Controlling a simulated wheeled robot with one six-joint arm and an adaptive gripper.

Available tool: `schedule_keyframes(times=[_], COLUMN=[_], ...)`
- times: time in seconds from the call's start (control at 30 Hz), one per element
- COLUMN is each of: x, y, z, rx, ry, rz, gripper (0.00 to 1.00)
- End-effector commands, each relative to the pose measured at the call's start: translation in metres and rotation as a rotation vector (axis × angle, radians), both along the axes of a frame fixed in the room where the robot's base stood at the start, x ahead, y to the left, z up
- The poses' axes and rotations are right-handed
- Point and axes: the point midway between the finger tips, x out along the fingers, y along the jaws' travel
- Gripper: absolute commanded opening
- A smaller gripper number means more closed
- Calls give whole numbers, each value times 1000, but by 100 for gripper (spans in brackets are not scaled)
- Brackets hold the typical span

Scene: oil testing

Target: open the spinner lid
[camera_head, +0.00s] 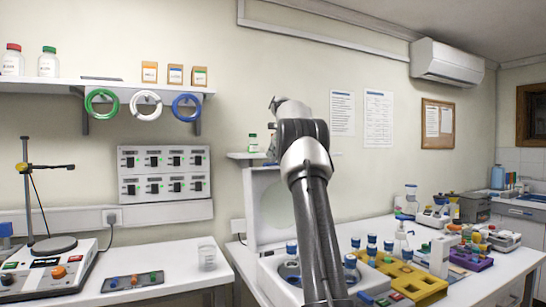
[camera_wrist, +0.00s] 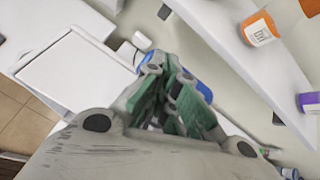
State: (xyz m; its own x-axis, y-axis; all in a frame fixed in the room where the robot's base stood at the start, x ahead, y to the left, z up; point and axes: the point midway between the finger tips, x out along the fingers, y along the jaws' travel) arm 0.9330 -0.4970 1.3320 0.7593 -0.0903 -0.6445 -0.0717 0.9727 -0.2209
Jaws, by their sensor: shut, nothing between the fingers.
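The spinner is the white box (camera_head: 268,275) on the right-hand bench, partly hidden behind my arm. Its white lid (camera_head: 266,205) stands upright at the back, and the round bowl with a blue-capped item shows in front of it. My gripper (camera_wrist: 178,105) shows in the wrist view with its green-padded fingers together and nothing seen held between them. In the head view my arm rises in front of the spinner and hides the gripper. A flat white panel at the left of the wrist view may be the lid; I cannot tell for sure.
A yellow rack (camera_head: 412,282) and several blue-capped bottles stand right of the spinner. A small wall shelf (camera_head: 246,155) with a green-capped bottle is above the lid.

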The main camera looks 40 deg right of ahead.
Motion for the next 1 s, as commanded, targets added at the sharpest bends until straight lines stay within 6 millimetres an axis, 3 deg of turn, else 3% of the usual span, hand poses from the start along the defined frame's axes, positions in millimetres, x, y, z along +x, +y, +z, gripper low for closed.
schedule_keyframes(times=[0.27,0.7,1.0], x=[-13,-80,-91], y=[1,9,11], z=[12,69,77], rx=[-1,-1,0], ry=[-1,-1,0], rz=[0,-1,0], gripper=[0,0,0])
